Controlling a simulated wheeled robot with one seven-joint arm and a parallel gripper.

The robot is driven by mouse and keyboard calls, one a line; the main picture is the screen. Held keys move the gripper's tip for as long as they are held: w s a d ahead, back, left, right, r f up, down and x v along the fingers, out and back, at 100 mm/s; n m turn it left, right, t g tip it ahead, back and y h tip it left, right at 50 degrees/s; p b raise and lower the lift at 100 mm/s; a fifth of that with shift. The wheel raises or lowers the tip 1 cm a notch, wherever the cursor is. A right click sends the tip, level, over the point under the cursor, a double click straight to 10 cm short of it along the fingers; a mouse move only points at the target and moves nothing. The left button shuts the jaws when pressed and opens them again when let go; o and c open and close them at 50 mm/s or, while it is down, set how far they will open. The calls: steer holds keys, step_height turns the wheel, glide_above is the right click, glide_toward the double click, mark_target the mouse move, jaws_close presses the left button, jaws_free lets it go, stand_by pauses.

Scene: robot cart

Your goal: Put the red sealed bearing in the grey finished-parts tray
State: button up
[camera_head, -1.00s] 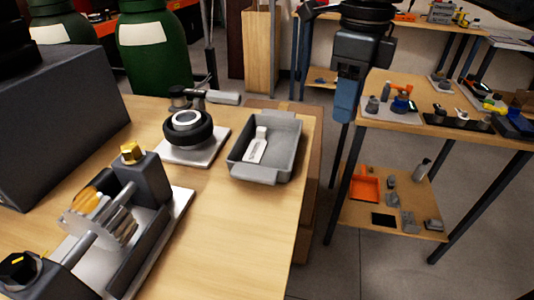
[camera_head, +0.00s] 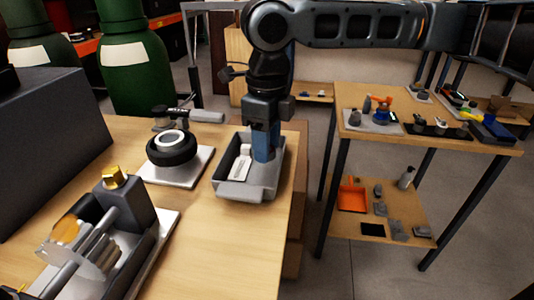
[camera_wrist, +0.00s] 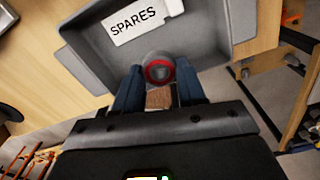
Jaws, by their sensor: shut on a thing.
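The grey tray (camera_head: 239,190) sits on the wooden bench near its right edge, and its rim also shows in the wrist view (camera_wrist: 242,22). A white label (camera_wrist: 143,18) reading "SPARES" lies inside it. My gripper (camera_head: 264,157) points down at the right part of the tray. In the wrist view its blue fingers (camera_wrist: 158,88) are shut on a round dark bearing with a red ring (camera_wrist: 159,68). The bearing appears over the tray's interior near one wall. I cannot tell whether it touches the floor. In the head view the fingers hide the bearing.
A black ring fixture (camera_head: 172,148) on a pale plate stands left of the tray. A shaft fixture with a brass knob (camera_head: 114,177) is at front left. A second table (camera_head: 430,135) with small parts stands to the right.

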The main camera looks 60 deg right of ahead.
mark_target(267, 169)
steer(key=shift+f, duration=1.55)
steer(key=shift+f, duration=0.1)
steer(key=o, duration=1.1)
steer(key=shift+c, duration=0.2)
step_height(267, 169, up, 12)
steer(key=shift+p, duration=0.3)
